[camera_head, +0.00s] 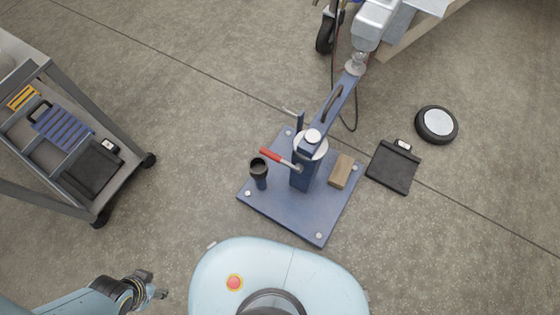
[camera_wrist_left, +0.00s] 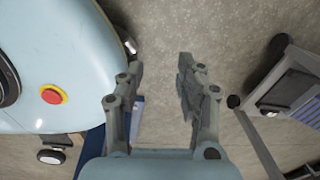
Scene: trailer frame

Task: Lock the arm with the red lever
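The red lever (camera_head: 271,154) has a red grip and a thin metal shank that joins the blue post (camera_head: 303,172) in the head view. The grip points to the upper left. The blue arm (camera_head: 333,108) reaches from the post top to the upper right, ending at a metal coupling. The post stands on a blue base plate (camera_head: 290,212) bolted at its corners. My left gripper (camera_head: 158,294) is low at the left, well apart from the lever. In the left wrist view my left gripper (camera_wrist_left: 160,80) is open and empty above the floor. My right gripper is out of view.
A grey cart (camera_head: 115,182) stands at the left. A black cup on a post (camera_head: 260,172) and a wooden block (camera_head: 341,170) are on the plate. A black scale (camera_head: 393,168) and a wheel (camera_head: 437,124) lie at the right. Floor between cart and plate is clear.

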